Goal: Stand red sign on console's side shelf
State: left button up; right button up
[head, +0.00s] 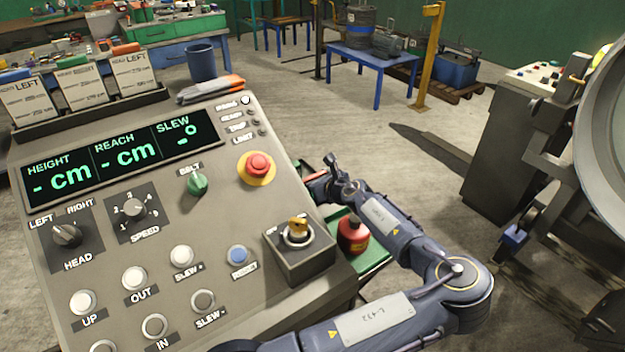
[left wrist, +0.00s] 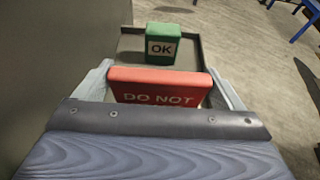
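The red sign (left wrist: 160,90), with white letters reading DO NOT, stands across the left wrist view between the fingers of my left gripper (left wrist: 158,74). Both fingers meet its ends, and the gripper looks shut on it. Its lower part is hidden by the gripper body, so I cannot tell whether it touches the shelf. In the head view my left gripper (head: 335,178) is beside the right edge of the console (head: 225,130). My right gripper is not in view.
A red can (head: 353,234) stands on a green surface right of the console, close beside my left forearm. A raised key-switch box (head: 300,252) sits on the console's near right corner. A grey machine (head: 510,140) stands at right, with open floor between.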

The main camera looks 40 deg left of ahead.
pick_arm(q)
jog(key=shift+o, duration=0.8)
jog(key=shift+r, duration=0.2)
jog(key=v, duration=1.2)
jog(key=shift+b, duration=0.3)
